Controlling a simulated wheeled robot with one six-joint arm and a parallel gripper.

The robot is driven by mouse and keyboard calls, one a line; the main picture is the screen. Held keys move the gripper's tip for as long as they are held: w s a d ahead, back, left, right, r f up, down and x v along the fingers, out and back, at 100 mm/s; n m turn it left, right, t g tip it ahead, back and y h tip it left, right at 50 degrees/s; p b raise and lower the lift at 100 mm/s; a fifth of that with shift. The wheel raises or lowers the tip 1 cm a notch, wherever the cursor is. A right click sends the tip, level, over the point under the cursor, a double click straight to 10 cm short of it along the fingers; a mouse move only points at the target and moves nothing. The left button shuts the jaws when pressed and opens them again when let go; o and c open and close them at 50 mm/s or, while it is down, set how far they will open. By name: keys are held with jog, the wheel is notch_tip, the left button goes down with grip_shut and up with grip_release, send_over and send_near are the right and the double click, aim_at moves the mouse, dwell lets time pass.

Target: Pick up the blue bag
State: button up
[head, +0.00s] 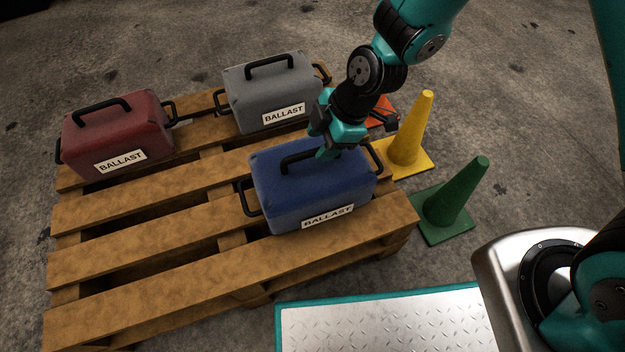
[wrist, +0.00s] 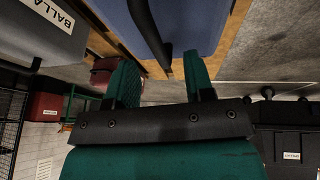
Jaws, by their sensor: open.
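The blue bag (head: 315,190) with a BALLAST label sits upright on the wooden pallet, near its right front corner. Its black top handle (head: 288,158) stands up, with side handles at both ends. My gripper (head: 328,148) is open right above the bag, at the right part of the top handle. In the wrist view the blue bag (wrist: 200,25) fills the top, and its black handle (wrist: 150,30) reaches down between the two green fingers of my gripper (wrist: 160,78). I cannot tell whether the fingers touch the handle.
The pallet (head: 140,278) also carries a red bag (head: 115,135) at left and a grey bag (head: 270,95) at the back. Yellow (head: 408,140), green (head: 448,200) and orange (head: 382,112) cones stand at its right. A metal tread plate (head: 390,325) is in front.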

aim_at(313, 150)
jog(key=b+x, duration=0.1)
jog(key=x, duration=0.1)
jog(key=b+x, duration=0.2)
jog(key=x, duration=0.1)
jog(key=shift+w+f, duration=0.1)
jog(key=shift+w, duration=0.1)
jog(key=shift+f, duration=0.15)
dwell(0.3)
grip_shut()
jog(key=shift+s, duration=0.1)
dwell(1.3)
jog(key=shift+a, duration=0.1)
